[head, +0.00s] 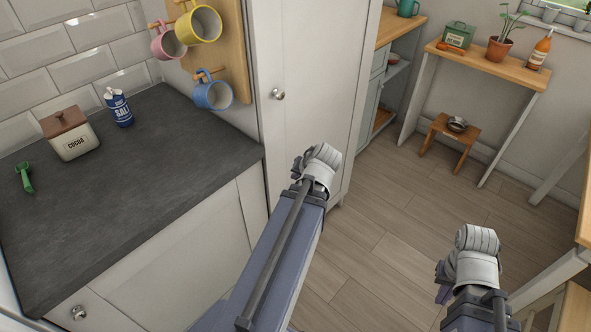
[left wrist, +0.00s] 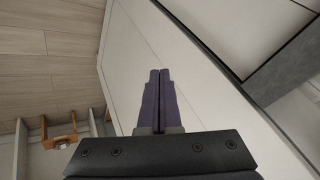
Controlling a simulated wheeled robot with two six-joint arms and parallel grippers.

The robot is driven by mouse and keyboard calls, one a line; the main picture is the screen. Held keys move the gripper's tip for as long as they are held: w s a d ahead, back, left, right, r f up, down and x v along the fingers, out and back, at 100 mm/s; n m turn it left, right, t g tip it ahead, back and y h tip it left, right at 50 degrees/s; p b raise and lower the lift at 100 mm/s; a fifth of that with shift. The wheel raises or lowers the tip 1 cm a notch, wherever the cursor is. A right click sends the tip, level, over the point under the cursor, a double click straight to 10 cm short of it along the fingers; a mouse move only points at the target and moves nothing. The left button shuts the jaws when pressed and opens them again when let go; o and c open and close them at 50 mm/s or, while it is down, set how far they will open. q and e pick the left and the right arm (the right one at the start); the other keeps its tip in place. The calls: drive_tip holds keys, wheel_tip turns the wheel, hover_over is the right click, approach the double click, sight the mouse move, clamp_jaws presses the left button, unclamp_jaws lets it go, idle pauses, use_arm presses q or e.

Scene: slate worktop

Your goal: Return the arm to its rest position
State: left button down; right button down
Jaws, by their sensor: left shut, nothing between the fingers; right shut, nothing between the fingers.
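My left gripper (left wrist: 160,72) shows in the left wrist view. Its two purple fingers are shut against each other, with nothing between them, in front of a pale cabinet panel. In the head view my left arm reaches up through the middle, beside the tall cabinet, and its gripper is hidden behind the arm. My right arm comes in at the lower right of the head view. Only a small purple part of my right gripper (head: 443,284) shows beside it, over the floor, and nothing is seen held there.
The slate worktop (head: 130,190) carries a cocoa tin (head: 72,140), a salt container (head: 119,108) and a green scoop (head: 25,177). Mugs hang on a board above. A tall white cabinet (head: 308,90) stands behind my left arm. A wooden table edge (head: 583,225) lies at right. Open floor lies between.

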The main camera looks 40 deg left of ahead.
use_arm(q)
drive_tip(key=shift+d+r, duration=0.1)
drive_tip(key=w+d+r+m+h+p, duration=0.2)
drive_tip(key=d+m+h+p, duration=0.15)
drive_tip(key=d, duration=1.35)
drive_tip(key=s+d+r+m+g+h+p, duration=0.1)
drive_tip(key=s+d+m+p, duration=0.1)
drive_tip(key=d, duration=0.8)
drive_tip(key=s+d+r+m+g+h+p, duration=0.1)
drive_tip(key=s+d+m+p, duration=0.2)
drive_tip(key=d, duration=0.7)
drive_tip(key=shift+s+r+g, duration=0.25)
drive_tip(key=shift+s+g, duration=0.05)
drive_tip(key=shift+s, duration=0.7)
drive_tip(key=shift+d+m, duration=0.1)
drive_tip(key=shift+m, duration=0.15)
